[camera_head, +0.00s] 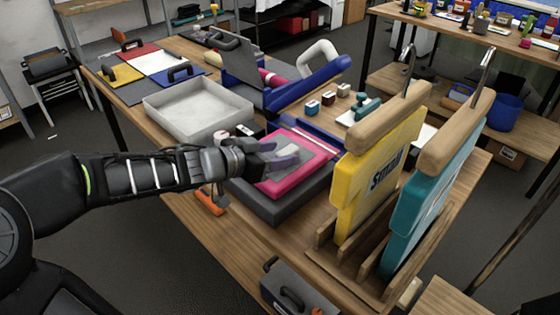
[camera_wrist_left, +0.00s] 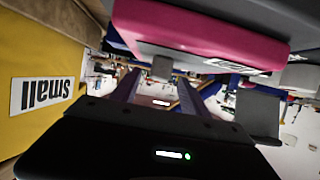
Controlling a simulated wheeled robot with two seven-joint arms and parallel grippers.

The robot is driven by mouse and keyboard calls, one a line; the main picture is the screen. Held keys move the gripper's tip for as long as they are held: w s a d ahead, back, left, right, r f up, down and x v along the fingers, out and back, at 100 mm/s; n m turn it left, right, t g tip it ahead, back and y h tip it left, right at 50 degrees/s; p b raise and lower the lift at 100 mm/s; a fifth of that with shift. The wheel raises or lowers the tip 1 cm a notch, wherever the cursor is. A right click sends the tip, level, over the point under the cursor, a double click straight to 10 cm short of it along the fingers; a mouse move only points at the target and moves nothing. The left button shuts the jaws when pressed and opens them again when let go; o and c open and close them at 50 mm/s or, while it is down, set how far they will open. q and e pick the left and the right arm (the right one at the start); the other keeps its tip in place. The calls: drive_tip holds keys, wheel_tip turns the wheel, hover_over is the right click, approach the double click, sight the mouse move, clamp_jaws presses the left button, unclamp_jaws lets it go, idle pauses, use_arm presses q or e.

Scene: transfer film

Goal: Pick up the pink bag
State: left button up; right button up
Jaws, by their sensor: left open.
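The pink bag (camera_head: 270,189) lies flat on a dark grey pad (camera_head: 265,208) on the wooden table, in the middle of the head view. Its upper face has a paler middle, partly covered by my left gripper. My left gripper (camera_head: 285,157) reaches in from the left and hovers over the bag, open. In the left wrist view, which appears upside down, the pink bag (camera_wrist_left: 205,35) fills the top, and the open fingers (camera_wrist_left: 210,92) have nothing visible between them. I cannot tell whether a finger touches the bag. My right gripper is not in view.
Yellow (camera_head: 355,212) and teal (camera_head: 405,225) boards with wooden tops stand upright in a wooden rack (camera_head: 345,270) to the right. A grey tray (camera_head: 165,125) and a blue press-like device (camera_head: 320,82) stand behind. An orange-handled tool (camera_head: 208,203) lies at the front edge.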

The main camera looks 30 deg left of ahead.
sight(283, 152)
use_arm(q)
drive_tip(key=b+x, duration=0.1)
drive_tip(key=x, duration=0.3)
drive_tip(key=shift+s, duration=0.1)
drive_tip(key=shift+c, duration=0.2)
clamp_jaws()
idle(0.6)
drive_tip(key=shift+r, duration=0.1)
